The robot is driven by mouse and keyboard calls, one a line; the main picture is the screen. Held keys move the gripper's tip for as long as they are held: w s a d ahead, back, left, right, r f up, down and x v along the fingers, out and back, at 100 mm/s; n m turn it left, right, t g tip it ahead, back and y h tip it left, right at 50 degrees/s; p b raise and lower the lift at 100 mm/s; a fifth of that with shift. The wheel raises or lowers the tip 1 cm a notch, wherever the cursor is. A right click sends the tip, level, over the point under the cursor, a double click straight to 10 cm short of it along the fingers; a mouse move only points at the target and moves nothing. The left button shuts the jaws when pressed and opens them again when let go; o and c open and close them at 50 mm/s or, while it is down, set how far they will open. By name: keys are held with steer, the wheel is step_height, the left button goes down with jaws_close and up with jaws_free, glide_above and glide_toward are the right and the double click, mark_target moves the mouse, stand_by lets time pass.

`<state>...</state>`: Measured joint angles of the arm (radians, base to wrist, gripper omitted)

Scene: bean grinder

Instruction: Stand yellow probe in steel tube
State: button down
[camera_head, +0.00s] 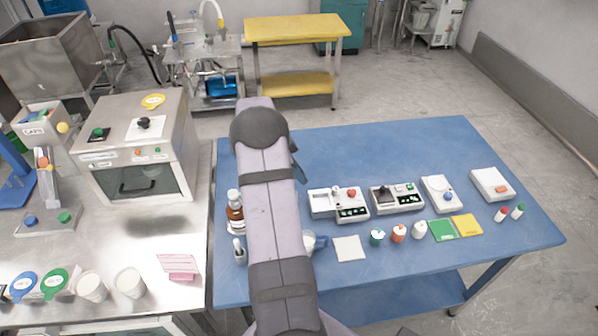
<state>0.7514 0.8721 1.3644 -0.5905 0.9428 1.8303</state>
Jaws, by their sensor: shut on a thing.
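My arm reaches up the middle of the picture, over the left part of the blue table (400,150), and my gripper is hidden behind its links. I cannot see what is at the fingertips. I make out no yellow probe and no steel tube for certain. A small yellow ball (62,127) shows at the box marked CAPS on the far left, but I cannot tell what it belongs to.
A brown bottle (236,217) stands just left of my arm. Grey devices (397,199), small capped jars (398,233) and green and yellow pads (466,225) lie to the right. A steel oven (137,150) stands on the left bench. The blue table's far right is clear.

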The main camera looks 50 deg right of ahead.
steer(key=shift+f+b, duration=1.2)
steer(key=shift+f, duration=0.85)
steer(key=shift+b, duration=0.85)
steer(key=shift+f+b, duration=1.15)
steer(key=shift+b, duration=0.75)
stand_by(3.2)
